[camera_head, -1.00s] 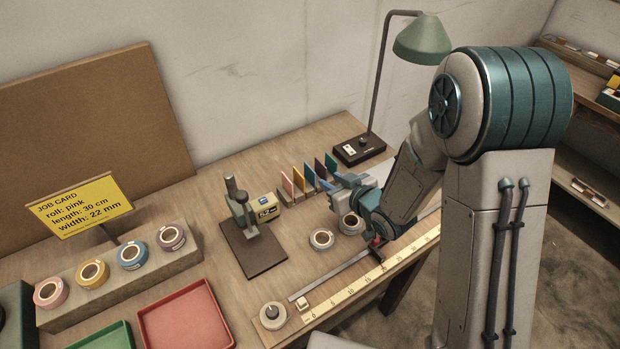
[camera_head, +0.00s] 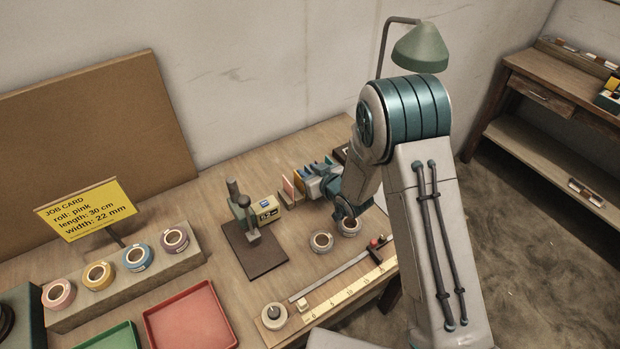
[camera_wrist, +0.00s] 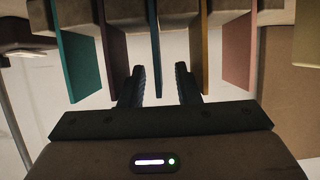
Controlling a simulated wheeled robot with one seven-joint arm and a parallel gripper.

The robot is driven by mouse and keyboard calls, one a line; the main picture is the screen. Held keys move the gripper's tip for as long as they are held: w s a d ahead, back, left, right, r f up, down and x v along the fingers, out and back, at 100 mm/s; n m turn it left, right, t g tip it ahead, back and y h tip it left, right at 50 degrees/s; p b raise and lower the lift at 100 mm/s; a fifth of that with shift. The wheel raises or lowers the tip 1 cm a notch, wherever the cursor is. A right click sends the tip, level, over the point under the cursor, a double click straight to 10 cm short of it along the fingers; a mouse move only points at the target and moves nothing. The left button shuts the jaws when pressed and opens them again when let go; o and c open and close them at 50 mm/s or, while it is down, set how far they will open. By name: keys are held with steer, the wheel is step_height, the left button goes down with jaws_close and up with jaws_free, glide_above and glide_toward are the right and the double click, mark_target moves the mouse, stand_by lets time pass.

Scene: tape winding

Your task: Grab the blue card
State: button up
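The blue card (camera_wrist: 154,45) stands in the middle of a row of upright cards, seen nearly edge-on in the wrist view. My gripper (camera_wrist: 160,70) is open, with one dark finger on each side of the blue card's lower part in the picture. I cannot see either finger touching it. A dark purple card (camera_wrist: 112,35) is on its left and an orange-yellow card (camera_wrist: 205,50) on its right. In the head view my gripper (camera_head: 312,183) is at the card row and hides much of it.
A teal card (camera_wrist: 75,60) and a pink card (camera_wrist: 238,55) flank the row closely. In the head view, two tape rolls (camera_head: 321,243) (camera_head: 349,227) lie in front of the cards. A press (camera_head: 243,212) stands left, and a lamp (camera_head: 420,48) rises behind my arm.

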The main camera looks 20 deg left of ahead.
steer(key=shift+x, duration=0.85)
jaws_close()
steer(key=shift+r, duration=0.2)
